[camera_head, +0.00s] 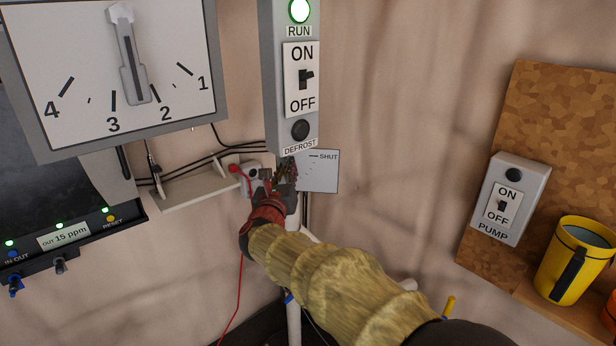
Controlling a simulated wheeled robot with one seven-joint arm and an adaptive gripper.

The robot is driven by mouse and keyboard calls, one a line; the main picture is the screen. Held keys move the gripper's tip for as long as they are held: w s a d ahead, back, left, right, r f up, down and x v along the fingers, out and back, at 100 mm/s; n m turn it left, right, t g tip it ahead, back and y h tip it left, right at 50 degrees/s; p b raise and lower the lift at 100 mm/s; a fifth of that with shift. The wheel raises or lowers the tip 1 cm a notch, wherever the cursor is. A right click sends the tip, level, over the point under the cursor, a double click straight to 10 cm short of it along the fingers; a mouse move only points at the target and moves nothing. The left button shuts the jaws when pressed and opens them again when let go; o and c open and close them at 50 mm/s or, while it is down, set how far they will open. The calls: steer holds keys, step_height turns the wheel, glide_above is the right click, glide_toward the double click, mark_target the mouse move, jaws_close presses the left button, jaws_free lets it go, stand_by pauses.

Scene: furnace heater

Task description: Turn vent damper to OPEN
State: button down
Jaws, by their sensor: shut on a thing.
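The vent damper plate (318,172) is a pale square panel on the wall below the switch box, with the word SHUT and a short dark mark at its upper right. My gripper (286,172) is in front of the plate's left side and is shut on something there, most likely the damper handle. The gripper hides the handle and the left part of the plate. No OPEN label is visible. My arm (330,270), in a yellowish ribbed sleeve, reaches in from the lower right.
A grey switch box (290,75) with RUN, ON/OFF and DEFROST hangs just above my gripper. A dial panel (110,70) and a small shelf (195,190) are to the left. A PUMP switch (503,198) and a yellow mug (575,262) are at the right.

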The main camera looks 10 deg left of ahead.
steer(key=shift+a+f+m, duration=0.3)
steer(key=shift+a+m, duration=0.1)
steer(key=shift+m, duration=0.7)
steer(key=shift+r, duration=0.1)
steer(key=c, duration=2.1)
jaws_free()
steer(key=shift+a, duration=0.15)
steer(key=shift+o, duration=1.3)
steer(key=shift+r, duration=0.15)
steer(key=s+d, duration=0.1)
steer(key=s, duration=1.1)
steer(key=shift+f, duration=0.35)
